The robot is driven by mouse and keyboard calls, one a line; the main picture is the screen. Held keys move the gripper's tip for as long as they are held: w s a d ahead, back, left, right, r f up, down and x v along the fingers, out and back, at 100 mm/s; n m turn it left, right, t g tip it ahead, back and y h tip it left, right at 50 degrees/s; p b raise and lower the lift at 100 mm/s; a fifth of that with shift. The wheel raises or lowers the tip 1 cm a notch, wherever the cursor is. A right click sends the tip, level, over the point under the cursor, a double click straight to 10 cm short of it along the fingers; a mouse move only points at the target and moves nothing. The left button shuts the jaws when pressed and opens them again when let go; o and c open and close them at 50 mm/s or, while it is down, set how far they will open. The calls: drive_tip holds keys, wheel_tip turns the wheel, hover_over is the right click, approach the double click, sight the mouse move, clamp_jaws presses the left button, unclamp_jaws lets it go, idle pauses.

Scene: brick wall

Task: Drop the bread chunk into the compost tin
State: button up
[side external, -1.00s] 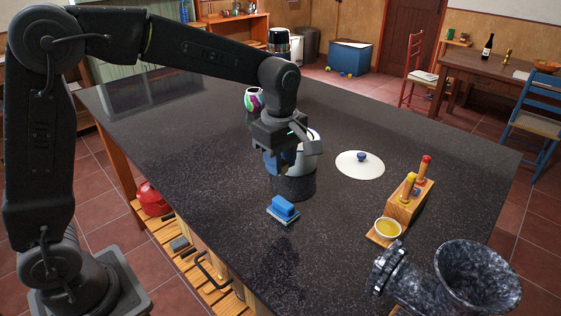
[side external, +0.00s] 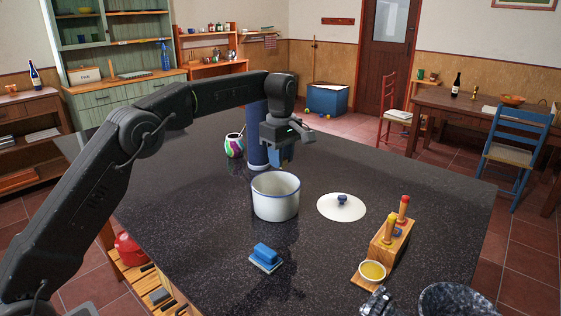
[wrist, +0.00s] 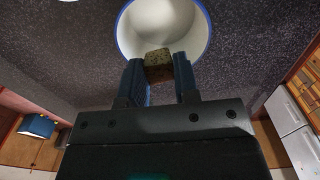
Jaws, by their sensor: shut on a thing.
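The compost tin (side external: 275,200) is a white enamel pot with a blue rim, standing upright and uncovered on the dark counter. Its round white lid with a blue knob (side external: 341,207) lies to its right. My gripper (side external: 284,157) is above the counter, higher than the tin's rim in the side view. In the wrist view its blue fingers (wrist: 159,80) are shut on the bread chunk (wrist: 158,65), a small brown block. There the chunk overlaps the near part of the tin's opening (wrist: 160,25). I cannot make out the chunk in the side view.
A dark blue cylinder (side external: 257,135) and a colourful round cup (side external: 234,146) stand behind the tin. A wooden block with handles (side external: 390,240), a yellow-filled bowl (side external: 373,272) and a dark stone vessel (side external: 455,300) are at the right.

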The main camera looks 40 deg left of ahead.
drive_tip(key=shift+f, duration=2.85)
drive_tip(key=o, duration=1)
drive_tip(key=shift+c, duration=0.2)
drive_tip(key=shift+r, duration=0.1)
wheel_tip(320, 180, up, 10)
drive_tip(key=shift+r, duration=0.9)
